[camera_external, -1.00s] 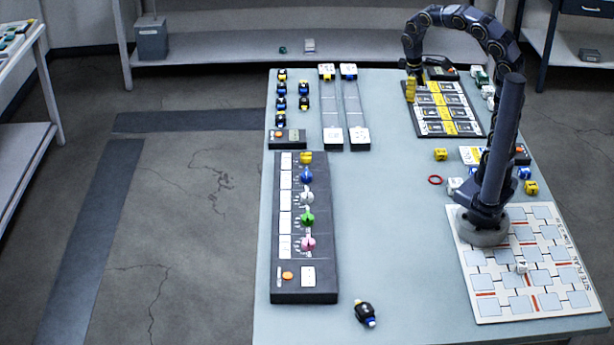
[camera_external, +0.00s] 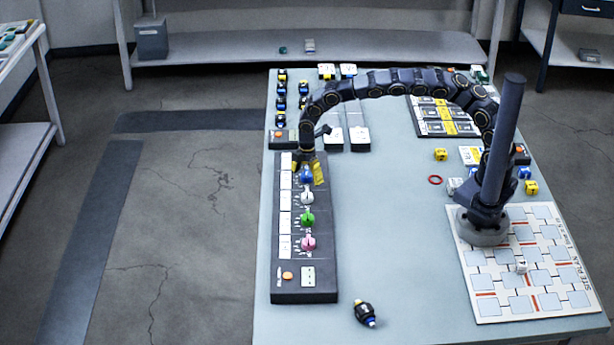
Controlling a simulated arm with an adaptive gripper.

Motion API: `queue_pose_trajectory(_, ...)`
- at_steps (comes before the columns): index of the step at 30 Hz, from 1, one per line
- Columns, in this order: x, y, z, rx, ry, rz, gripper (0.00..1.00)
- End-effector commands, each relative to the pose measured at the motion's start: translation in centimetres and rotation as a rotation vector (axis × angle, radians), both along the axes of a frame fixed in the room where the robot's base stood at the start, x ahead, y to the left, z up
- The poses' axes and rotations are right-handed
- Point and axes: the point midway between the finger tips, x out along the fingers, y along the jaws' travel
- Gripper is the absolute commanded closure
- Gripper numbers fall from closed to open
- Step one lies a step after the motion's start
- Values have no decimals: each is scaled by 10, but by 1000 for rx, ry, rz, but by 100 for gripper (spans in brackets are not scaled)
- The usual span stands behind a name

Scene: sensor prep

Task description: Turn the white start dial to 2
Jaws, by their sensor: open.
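The white dial (camera_external: 307,198) is on the long black panel (camera_external: 305,261), between the blue dial (camera_external: 306,177) and the green dial (camera_external: 307,219). Its pointer setting and the small marks beside it are too small to read. My gripper (camera_external: 307,169) is over the far part of the panel, with its yellow fingers apart on either side, close to the blue dial and just beyond the white one. I cannot tell whether it touches the blue dial. The yellow dial at the far end is hidden behind my gripper.
A pink dial (camera_external: 308,243) and an orange button (camera_external: 288,275) are nearer on the panel. A red ring (camera_external: 435,180) lies right of centre. The middle of the table is clear.

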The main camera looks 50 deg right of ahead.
Motion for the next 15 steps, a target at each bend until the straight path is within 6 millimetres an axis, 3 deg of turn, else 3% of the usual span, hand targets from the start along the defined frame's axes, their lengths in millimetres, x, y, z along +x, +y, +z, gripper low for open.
queue_pose_trajectory(9, -2, -1, -49, -2, 7, -1, 33)
queue_pose_trajectory(15, -1, -1, -70, -2, 1, -3, 33)
